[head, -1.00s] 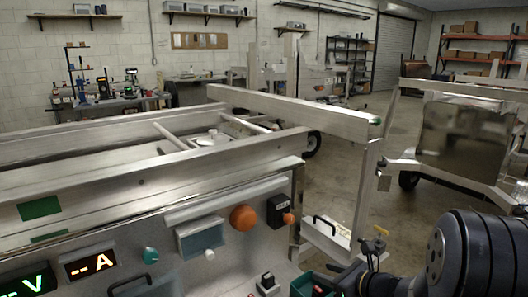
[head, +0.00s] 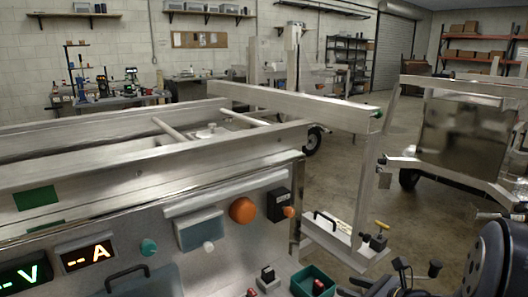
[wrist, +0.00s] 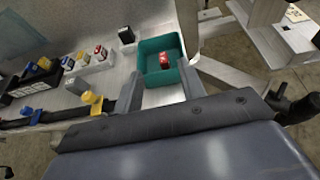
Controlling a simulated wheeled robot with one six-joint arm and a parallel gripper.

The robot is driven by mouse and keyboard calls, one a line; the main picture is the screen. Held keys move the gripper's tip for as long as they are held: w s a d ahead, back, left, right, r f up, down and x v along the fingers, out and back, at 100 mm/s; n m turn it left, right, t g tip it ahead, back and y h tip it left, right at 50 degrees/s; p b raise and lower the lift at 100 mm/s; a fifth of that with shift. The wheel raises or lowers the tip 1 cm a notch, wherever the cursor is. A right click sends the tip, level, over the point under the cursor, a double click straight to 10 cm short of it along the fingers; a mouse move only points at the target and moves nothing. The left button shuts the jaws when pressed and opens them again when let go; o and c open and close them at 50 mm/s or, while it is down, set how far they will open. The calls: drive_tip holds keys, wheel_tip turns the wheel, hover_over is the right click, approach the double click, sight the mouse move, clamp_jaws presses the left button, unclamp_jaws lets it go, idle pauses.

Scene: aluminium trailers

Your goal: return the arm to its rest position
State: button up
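My arm shows as dark rounded links (head: 492,262) at the lower right of the head view. In the wrist view my gripper (wrist: 162,86) has its two dark fingers apart, with nothing between them that it grips. A teal bin (wrist: 148,48) lies beyond the fingertips, with a red item (wrist: 166,58) inside it. The bin also shows at the bottom of the head view (head: 305,278). The gripper's fingers cannot be clearly made out in the head view.
A panel with an orange knob (head: 242,210) and lit displays (head: 86,255) fills the lower left. An aluminium trailer frame (head: 290,105) stands over it. In the wrist view, small blocks with coloured tops (wrist: 82,60) stand left of the bin. Open floor shows behind.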

drive_tip(key=b+x, duration=0.1)
drive_tip(key=x, duration=0.7)
drive_tip(key=shift+w+a, duration=0.2)
drive_tip(key=shift+w+a+r+m+t+h+p, duration=0.25)
drive_tip(key=shift+r+m+h+p, duration=0.2)
drive_tip(key=shift+r+p, duration=0.55)
drive_tip(key=shift+w+a+r+m+t+h+p, duration=0.15)
drive_tip(key=shift+r+m+t+h+p, duration=0.25)
drive_tip(key=shift+r+p, duration=0.65)
drive_tip(key=shift+w+a+r+m+t+h+p, duration=0.1)
drive_tip(key=shift+a+r+m+t+h+p, duration=0.25)
drive_tip(key=shift+r+p, duration=0.65)
drive_tip(key=shift+s+d+f+m+h, duration=0.1)
drive_tip(key=shift+s+f+m+h, duration=0.2)
drive_tip(key=shift+m+h, duration=0.5)
drive_tip(key=shift+s+f, duration=0.1)
drive_tip(key=shift+f, duration=0.1)
